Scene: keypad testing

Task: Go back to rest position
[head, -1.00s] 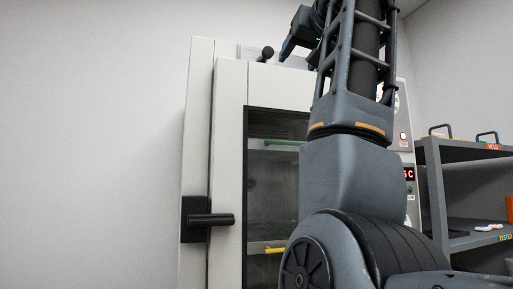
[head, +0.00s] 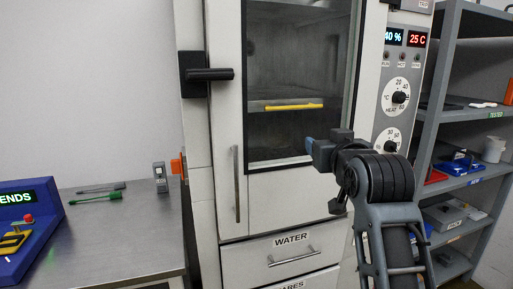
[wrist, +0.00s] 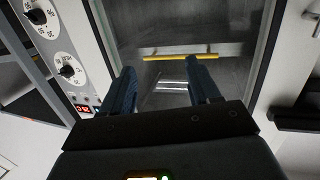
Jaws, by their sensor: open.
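My gripper (wrist: 163,82) is open in the wrist view, with its two dark blue fingers apart and nothing between them. It points at the glass door of the test chamber (head: 222,90), where a yellow-edged shelf (head: 294,107) shows behind the glass. In the head view my arm rises from the lower right and bends over in front of the chamber's lower right part. The gripper end is partly hidden there by my own wrist.
A grey shelf rack (head: 432,120) stands close on the right. The chamber's black door handle (head: 208,75) and drawer handle (head: 291,257) stick out.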

